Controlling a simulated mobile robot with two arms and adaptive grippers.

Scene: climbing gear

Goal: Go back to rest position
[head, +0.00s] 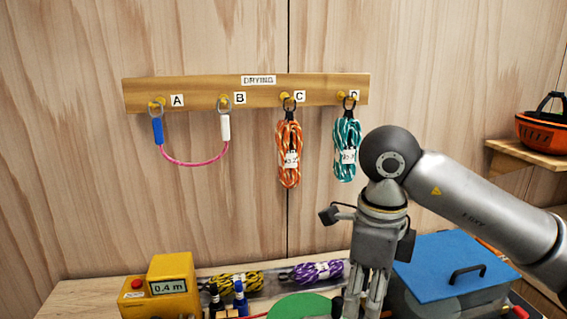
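My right gripper (364,298) hangs down from the arm that comes in from the right, in front of the table's back part. Its fingertips run to the bottom edge of the head view, so I cannot tell whether it is open or shut, or what is between them. My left gripper is not in view. On the wooden drying rack (200,98), a pink sling (195,164) with blue and white ends spans hooks A and B. An orange rope coil (289,150) hangs on hook C. A teal rope coil (347,150) hangs on hook D, just above and left of my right arm's joint.
A yellow device (172,285) reading 0.4 m stands at left. Yellow-black (235,282) and purple (318,271) rope coils lie behind a green disc (300,307). A blue-lidded box (440,262) sits right of my gripper. An orange helmet (540,132) rests on a shelf (525,155).

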